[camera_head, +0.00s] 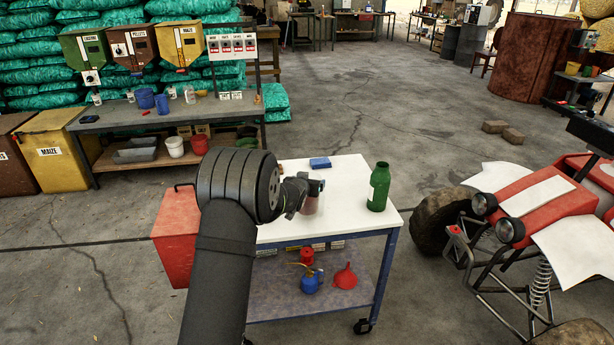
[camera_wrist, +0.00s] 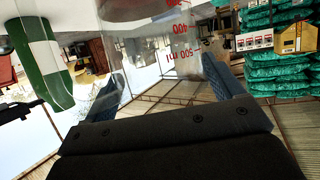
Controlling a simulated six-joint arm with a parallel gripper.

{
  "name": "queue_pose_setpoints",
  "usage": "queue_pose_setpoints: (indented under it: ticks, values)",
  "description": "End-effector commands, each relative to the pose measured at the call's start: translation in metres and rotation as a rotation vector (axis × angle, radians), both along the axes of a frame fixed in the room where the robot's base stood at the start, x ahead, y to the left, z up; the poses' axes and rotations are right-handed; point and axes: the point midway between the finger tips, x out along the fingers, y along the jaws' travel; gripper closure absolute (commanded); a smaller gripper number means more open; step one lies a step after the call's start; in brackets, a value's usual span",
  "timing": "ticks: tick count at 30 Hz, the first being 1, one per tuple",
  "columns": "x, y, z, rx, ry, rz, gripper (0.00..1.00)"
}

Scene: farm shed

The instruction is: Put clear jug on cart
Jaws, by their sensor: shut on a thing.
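The clear jug (camera_head: 311,204) shows small and partly hidden behind my gripper, over the white top of the cart (camera_head: 345,170). In the wrist view the clear jug (camera_wrist: 160,55) is see-through with red volume marks. My gripper (camera_head: 314,187) is shut on it, with one finger on each side of the jug in the wrist view (camera_wrist: 166,92). I cannot tell whether the jug's base touches the cart top. A green bottle (camera_head: 378,187) stands upright to the right of the jug, and it also shows in the wrist view (camera_wrist: 42,58).
A blue item (camera_head: 320,163) lies on the cart's far side. The lower shelf holds a red funnel (camera_head: 345,277) and a blue oil can (camera_head: 310,283). A red bin (camera_head: 174,240) is at the cart's left, a red vehicle (camera_head: 540,195) at its right. A bench (camera_head: 180,112) stands behind.

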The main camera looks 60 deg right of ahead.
Motion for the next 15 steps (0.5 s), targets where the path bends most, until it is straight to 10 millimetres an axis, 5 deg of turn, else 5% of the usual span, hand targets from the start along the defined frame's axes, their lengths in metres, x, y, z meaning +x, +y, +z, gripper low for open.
queue_pose_setpoints:
  ticks: [15]
  values:
    - [0.0002,-0.0003,-0.0073,-0.002,-0.002,0.0,0.73]
